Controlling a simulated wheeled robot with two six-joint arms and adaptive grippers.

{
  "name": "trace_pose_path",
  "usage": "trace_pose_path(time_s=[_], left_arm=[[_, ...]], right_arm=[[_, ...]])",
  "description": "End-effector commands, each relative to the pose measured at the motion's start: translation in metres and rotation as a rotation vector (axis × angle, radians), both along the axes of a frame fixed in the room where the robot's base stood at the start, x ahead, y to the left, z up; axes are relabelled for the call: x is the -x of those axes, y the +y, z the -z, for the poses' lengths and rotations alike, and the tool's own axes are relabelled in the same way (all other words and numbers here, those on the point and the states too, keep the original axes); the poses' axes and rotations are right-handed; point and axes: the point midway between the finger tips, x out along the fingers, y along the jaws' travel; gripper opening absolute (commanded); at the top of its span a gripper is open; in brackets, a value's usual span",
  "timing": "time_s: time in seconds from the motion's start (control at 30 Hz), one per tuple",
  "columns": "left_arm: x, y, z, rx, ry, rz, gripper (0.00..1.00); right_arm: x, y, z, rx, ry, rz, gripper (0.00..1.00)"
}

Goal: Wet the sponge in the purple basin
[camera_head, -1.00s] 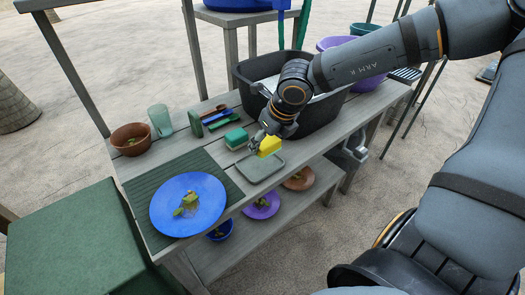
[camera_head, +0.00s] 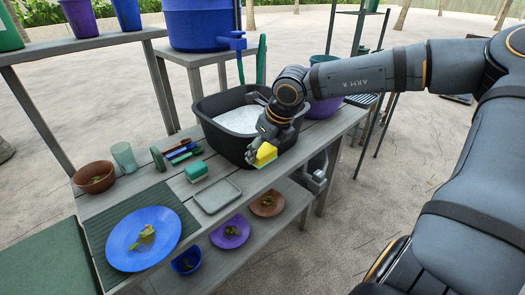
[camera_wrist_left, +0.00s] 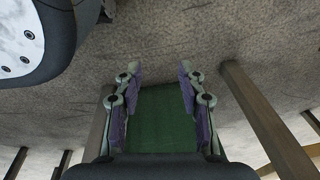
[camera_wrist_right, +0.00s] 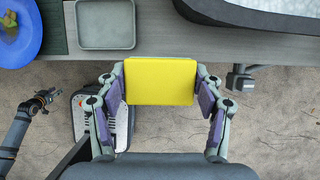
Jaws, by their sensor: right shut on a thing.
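The yellow sponge (camera_head: 265,154) is in my right gripper (camera_head: 262,148), which is shut on it. In the right wrist view the sponge (camera_wrist_right: 160,81) sits between both fingers, beyond the table's front edge. The purple basin (camera_head: 325,105) stands at the back right, partly hidden behind my right arm. Its inside is not visible. My left gripper (camera_wrist_left: 155,90) is open and empty in the left wrist view, with a green surface showing between its fingers. It is not seen in the head view.
A black tub (camera_head: 225,137) with whitish contents stands behind my right gripper. A grey tray (camera_head: 216,196), a green-and-white sponge (camera_head: 196,171), a blue plate (camera_head: 143,238), a brown bowl (camera_head: 94,176) and a clear cup (camera_head: 124,157) are on the table. Plates lie on the lower shelf.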

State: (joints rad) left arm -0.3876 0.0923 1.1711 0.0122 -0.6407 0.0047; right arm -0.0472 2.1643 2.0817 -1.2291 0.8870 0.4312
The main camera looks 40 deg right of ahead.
Motion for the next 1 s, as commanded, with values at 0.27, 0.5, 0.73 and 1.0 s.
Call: trace_pose_path(time_s=[0.27,0.5,0.73,1.0], left_arm=[[0.000,0.000,0.000,0.000,0.001,0.000,0.40],[0.003,0.000,-0.011,0.000,0.002,0.000,0.40],[0.042,0.003,-0.064,-0.001,0.022,-0.002,0.40],[0.096,0.004,-0.118,-0.001,0.038,-0.002,0.40]], right_arm=[[0.000,0.000,0.000,0.000,0.000,0.000,0.42],[0.000,0.000,-0.014,0.000,-0.001,0.000,0.42],[0.000,0.000,-0.100,0.000,-0.001,0.000,0.42],[0.000,0.000,-0.183,0.000,0.000,0.000,0.42]])
